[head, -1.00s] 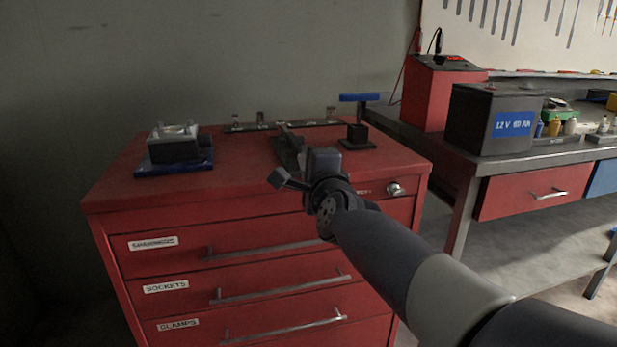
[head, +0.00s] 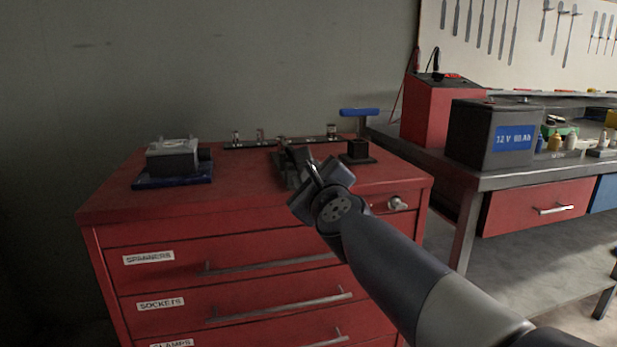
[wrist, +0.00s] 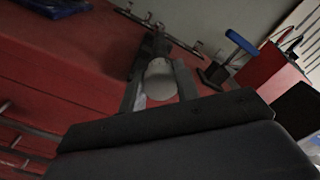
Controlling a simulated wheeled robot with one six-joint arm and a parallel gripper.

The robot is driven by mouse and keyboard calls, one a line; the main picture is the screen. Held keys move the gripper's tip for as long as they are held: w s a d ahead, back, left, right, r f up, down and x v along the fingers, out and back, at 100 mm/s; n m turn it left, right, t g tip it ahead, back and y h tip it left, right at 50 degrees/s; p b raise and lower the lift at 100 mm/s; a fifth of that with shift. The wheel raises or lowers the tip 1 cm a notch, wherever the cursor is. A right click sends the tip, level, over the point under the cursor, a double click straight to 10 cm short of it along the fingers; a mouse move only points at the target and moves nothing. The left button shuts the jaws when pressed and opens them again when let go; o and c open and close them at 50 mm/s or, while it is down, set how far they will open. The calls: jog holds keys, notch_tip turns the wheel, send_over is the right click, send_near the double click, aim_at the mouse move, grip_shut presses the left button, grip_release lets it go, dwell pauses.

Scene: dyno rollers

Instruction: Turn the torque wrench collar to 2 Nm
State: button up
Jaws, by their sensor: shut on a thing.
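The torque wrench lies in a dark cradle (head: 283,170) on top of the red tool cabinet (head: 225,195), mostly hidden behind my gripper in the head view. In the wrist view its dark body (wrist: 150,47) runs away from me, with a pale round collar end (wrist: 160,82) facing the camera. My gripper (wrist: 158,88) is shut on this collar, one finger on each side. In the head view my gripper (head: 312,180) is rolled over at the cabinet's front edge. The scale marks on the collar cannot be read.
A T-handle tool with a blue grip (head: 360,112) stands in a black block just right of the wrench. A rail of sockets (head: 262,142) lies behind. A grey device on a blue base (head: 172,160) sits at left. A workbench with a black battery (head: 490,130) stands at right.

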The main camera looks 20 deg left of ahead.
dwell(0.5)
jog(key=o, duration=1)
jog(key=v, duration=1)
jog(key=shift+s+d+p, duration=0.15)
jog(key=shift+s+p, duration=0.2)
jog(key=shift+p, duration=0.05)
jog(key=x, duration=1)
jog(key=shift+w+b, duration=0.4)
